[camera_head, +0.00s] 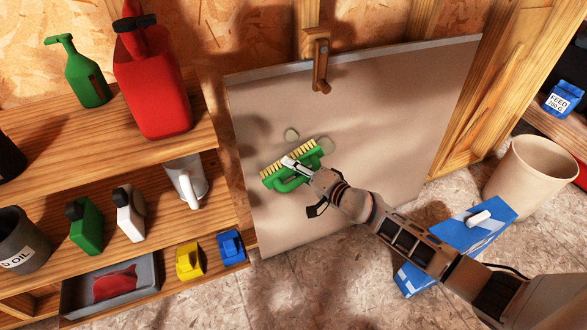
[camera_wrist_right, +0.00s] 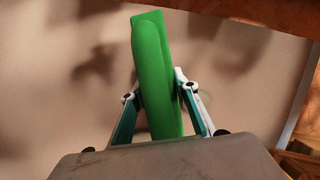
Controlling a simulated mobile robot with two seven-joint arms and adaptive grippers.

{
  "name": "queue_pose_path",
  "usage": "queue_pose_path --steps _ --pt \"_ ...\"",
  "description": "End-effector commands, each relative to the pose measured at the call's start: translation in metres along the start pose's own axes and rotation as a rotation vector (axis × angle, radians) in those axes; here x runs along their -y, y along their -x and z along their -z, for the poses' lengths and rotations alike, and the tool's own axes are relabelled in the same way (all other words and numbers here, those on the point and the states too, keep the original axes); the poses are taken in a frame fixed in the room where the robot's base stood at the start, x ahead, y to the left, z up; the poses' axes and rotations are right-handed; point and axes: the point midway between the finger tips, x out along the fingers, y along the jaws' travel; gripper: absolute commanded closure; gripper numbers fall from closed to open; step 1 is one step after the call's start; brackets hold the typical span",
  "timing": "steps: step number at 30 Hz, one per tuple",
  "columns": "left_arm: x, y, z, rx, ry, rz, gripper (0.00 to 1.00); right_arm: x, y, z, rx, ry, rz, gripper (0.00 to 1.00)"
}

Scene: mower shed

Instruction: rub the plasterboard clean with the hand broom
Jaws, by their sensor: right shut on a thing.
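The plasterboard (camera_head: 390,105) is a large beige-grey sheet leaning upright against the wooden wall under a wooden latch. Two small greyish-green spots show on it, one (camera_head: 291,135) just above the brush and one beside it at the right. The hand broom (camera_head: 295,180) is green with pale yellow bristles and lies close against the board's left half; I cannot tell whether the bristles touch. My right gripper (camera_head: 290,163) is shut on the green handle. In the right wrist view the handle (camera_wrist_right: 155,75) stands between both fingers. My left gripper is not in view.
Wooden shelves (camera_head: 150,149) with a red can (camera_head: 152,85), bottles and a grey tray (camera_head: 112,283) stand at the left. A wooden cabinet door is right of the board.

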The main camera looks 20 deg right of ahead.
Motion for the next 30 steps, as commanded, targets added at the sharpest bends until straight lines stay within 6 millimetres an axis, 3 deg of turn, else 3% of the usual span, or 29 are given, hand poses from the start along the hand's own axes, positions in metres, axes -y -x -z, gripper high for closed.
queue_pose_path --steps 30 --pt "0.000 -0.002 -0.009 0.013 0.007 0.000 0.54 0.000 -0.015 0.006 0.000 0.000 0.001 1.00"
